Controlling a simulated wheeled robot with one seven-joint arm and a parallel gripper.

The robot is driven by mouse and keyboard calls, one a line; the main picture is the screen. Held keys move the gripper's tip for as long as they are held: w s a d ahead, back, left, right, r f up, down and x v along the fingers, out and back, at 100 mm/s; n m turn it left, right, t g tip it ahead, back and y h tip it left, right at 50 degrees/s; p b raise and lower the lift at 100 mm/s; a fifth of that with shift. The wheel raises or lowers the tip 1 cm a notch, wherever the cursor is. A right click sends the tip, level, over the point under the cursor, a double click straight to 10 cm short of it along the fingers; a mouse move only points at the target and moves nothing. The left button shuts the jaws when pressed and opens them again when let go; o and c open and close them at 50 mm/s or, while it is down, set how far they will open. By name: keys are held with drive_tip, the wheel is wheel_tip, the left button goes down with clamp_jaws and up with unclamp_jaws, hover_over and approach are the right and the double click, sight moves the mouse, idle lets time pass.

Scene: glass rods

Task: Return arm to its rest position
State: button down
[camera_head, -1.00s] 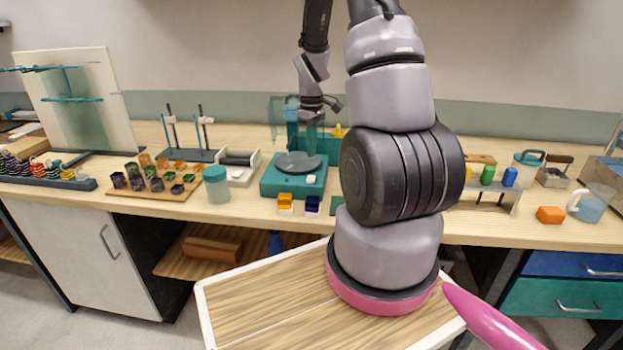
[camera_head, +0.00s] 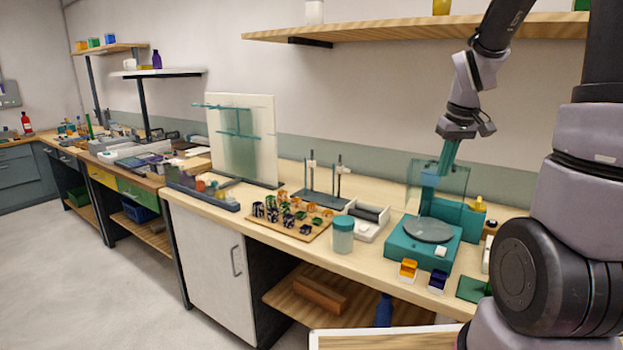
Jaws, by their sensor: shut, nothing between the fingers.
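My gripper (camera_head: 464,132) hangs from my grey and black arm at the upper right of the head view. It points down over the teal weighing device (camera_head: 402,246), in front of the back wall. It is shut and carries nothing. A teal upright part (camera_head: 447,158) of the device shows just below the gripper; I cannot tell whether they touch. My arm's large lower links fill the right edge and hide part of the bench there.
A wooden rack of dark and orange pieces (camera_head: 277,214), a teal-lidded jar (camera_head: 343,236) and a white tray (camera_head: 368,222) stand left of the device. Small orange and blue blocks sit before it. A wooden shelf (camera_head: 400,32) is above. The floor at left is clear.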

drive_tip(key=s+a+r+m+t+y, duration=0.1)
drive_tip(key=s+a+r+m+t, duration=0.3)
drive_tip(key=s+a+r, duration=0.4)
drive_tip(key=s+r+m, duration=0.1)
drive_tip(key=s+r, duration=0.5)
drive_tip(key=s, duration=0.2)
drive_tip(key=shift+r+m+y, duration=0.3)
idle(0.8)
